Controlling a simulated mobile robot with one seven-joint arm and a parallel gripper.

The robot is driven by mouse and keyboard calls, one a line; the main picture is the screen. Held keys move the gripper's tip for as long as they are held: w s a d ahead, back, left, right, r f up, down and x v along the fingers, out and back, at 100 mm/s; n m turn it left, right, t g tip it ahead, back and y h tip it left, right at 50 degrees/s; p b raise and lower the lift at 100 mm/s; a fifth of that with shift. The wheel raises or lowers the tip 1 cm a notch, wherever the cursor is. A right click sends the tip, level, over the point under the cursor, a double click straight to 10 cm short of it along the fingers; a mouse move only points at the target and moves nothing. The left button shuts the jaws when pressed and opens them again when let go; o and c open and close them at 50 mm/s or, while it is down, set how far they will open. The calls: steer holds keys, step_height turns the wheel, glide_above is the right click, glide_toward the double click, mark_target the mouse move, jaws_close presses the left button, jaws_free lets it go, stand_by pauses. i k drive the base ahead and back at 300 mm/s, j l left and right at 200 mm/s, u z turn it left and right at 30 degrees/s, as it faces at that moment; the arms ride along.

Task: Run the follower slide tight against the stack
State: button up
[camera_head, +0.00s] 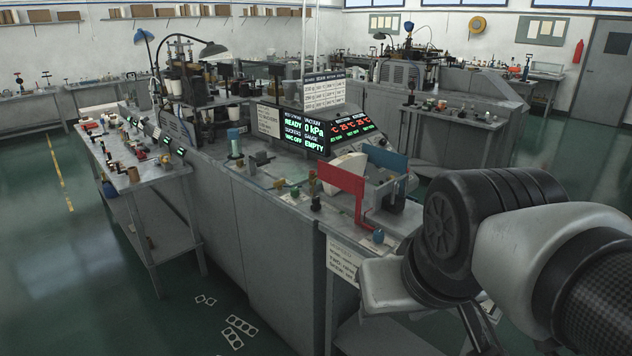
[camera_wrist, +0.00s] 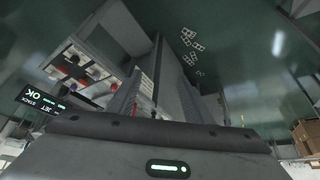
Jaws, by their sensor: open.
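On the near end of the long grey bench in the head view stand an upright red plate (camera_head: 341,180) and a blue plate (camera_head: 388,159), with a pale block (camera_head: 347,167) behind the red one. I cannot tell for sure which part is the follower slide, and I cannot make out the stack. A small dark display (camera_wrist: 42,104) reading STACK and OK shows in the wrist view. The grey housing of my gripper (camera_wrist: 165,150) fills the bottom of the wrist view, apart from the bench parts.
Lit screens (camera_head: 302,132) and a white chart (camera_head: 324,93) stand on the bench. A side table (camera_head: 150,185) with small parts stands left. Flat white cut-outs (camera_head: 240,326) lie on the green floor. My arm fills the right side of the head view; the left aisle is clear.

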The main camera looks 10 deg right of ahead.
mark_target(385, 196)
steer(key=i+j+z, duration=0.1)
steer(key=z, duration=0.4)
steer(key=i+j+z, duration=0.15)
steer(key=z, duration=0.3)
steer(key=i+j+z, duration=0.25)
steer(key=i+j, duration=0.2)
steer(key=j, duration=0.25)
steer(key=i+j+z, duration=0.15)
steer(key=j, duration=0.25)
steer(key=i+j, duration=0.25)
steer(key=j, duration=0.2)
